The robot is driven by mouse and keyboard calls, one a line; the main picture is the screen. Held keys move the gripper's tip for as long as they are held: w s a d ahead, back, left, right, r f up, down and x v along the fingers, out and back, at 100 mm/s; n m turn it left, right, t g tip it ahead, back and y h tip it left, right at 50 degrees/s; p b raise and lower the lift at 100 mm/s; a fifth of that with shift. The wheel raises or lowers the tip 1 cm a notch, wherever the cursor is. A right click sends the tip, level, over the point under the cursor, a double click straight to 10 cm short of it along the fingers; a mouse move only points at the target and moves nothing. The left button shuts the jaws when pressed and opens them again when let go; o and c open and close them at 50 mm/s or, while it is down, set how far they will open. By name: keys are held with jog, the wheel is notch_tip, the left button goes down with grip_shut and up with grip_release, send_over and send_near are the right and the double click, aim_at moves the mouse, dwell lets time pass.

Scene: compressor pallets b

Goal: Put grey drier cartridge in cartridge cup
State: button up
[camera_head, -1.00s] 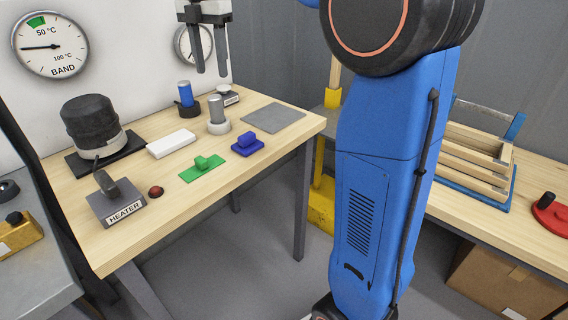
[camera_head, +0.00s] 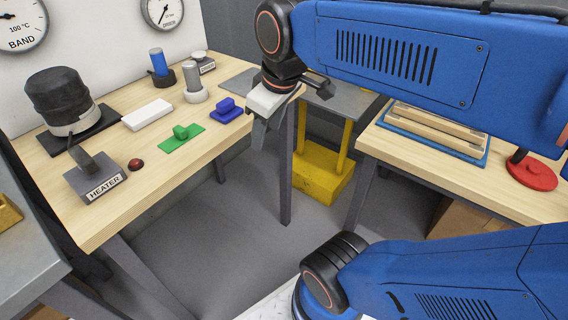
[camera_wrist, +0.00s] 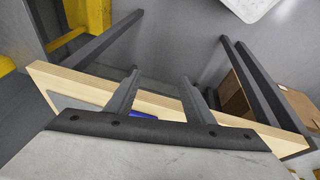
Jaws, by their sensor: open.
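The grey drier cartridge (camera_head: 192,77) stands upright in a white round holder (camera_head: 195,95) near the back of the wooden bench. To its left, a blue cartridge (camera_head: 158,62) stands in a black cup (camera_head: 162,81). I cannot tell which holder is the cartridge cup. My gripper (camera_head: 259,133) is open and empty, to the right of the grey cartridge and around the bench's right edge. Its two fingers (camera_wrist: 160,77) show in the wrist view, with nothing between them. The cartridge is not visible in the wrist view.
A blue block (camera_head: 227,108), green block (camera_head: 180,134), white box (camera_head: 147,114) and grey mat (camera_head: 238,82) lie on the bench. The heater switch (camera_head: 97,178) and a wrapped black vessel (camera_head: 62,98) stand at left. A yellow stand (camera_head: 322,175) is beyond the bench's right side.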

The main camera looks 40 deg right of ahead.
jog(key=s+f+m+t, duration=0.1)
jog(key=s+f+m, duration=0.3)
jog(key=f, duration=0.3)
jog(key=shift+s+d+m, duration=0.35)
jog(key=shift+s+m, duration=0.05)
jog(key=shift+s, duration=0.4)
dwell(0.3)
